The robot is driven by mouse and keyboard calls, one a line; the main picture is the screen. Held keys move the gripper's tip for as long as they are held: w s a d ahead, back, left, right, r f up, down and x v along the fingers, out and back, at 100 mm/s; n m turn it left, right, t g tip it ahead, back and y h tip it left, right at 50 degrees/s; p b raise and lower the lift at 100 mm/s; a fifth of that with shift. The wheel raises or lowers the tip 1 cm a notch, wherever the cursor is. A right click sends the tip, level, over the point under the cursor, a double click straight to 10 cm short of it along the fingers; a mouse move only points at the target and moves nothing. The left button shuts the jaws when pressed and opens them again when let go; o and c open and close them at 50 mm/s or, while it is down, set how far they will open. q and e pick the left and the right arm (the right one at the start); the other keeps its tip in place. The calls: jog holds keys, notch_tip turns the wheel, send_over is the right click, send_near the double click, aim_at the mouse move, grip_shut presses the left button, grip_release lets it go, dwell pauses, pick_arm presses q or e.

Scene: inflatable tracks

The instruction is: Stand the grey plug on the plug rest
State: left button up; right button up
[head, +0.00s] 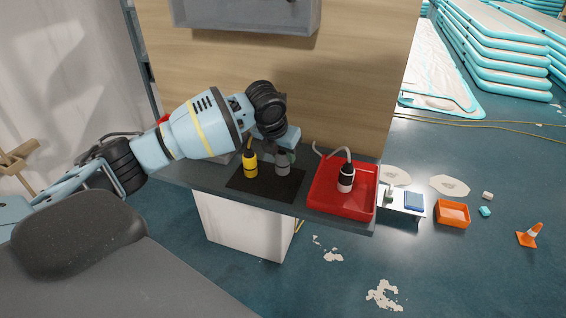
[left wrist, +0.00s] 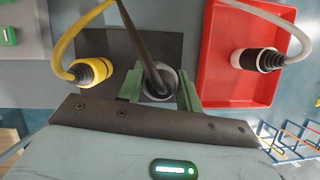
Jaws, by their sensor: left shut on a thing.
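The grey plug (head: 282,166) is upright over the dark mat (head: 262,190) on the counter; I cannot tell whether its base touches the mat. My left gripper (head: 284,152) comes down over it from above, and its fingers hide the upper part. In the left wrist view, my left gripper (left wrist: 160,92) has one green finger on each side of the grey plug (left wrist: 158,84) and is shut on it. A dark cable runs up from the plug. I cannot surely tell which thing is the plug rest; the dark mat also shows there (left wrist: 105,42). My right gripper is not in view.
A yellow plug (head: 250,164) stands on the mat, left of the grey one. A red tray (head: 328,200) to the right holds a black and white plug (head: 346,178) with a pale cable. A grey cabinet (head: 245,14) hangs above on the wooden panel.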

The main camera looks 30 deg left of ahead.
aim_at(283, 162)
pick_arm(q)
notch_tip(283, 162, down, 3)
jog(key=shift+w+f, duration=0.1)
jog(key=shift+f, duration=0.2)
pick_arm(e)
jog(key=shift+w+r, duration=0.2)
pick_arm(q)
jog(key=shift+f, duration=0.2)
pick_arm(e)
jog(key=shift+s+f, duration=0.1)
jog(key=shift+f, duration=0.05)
pick_arm(q)
jog(key=o, duration=1)
jog(key=shift+r, duration=0.1)
jog(key=shift+r, duration=0.35)
jog(key=p+v, duration=0.1)
jog(key=v, duration=0.9)
jog(key=shift+v, duration=0.8)
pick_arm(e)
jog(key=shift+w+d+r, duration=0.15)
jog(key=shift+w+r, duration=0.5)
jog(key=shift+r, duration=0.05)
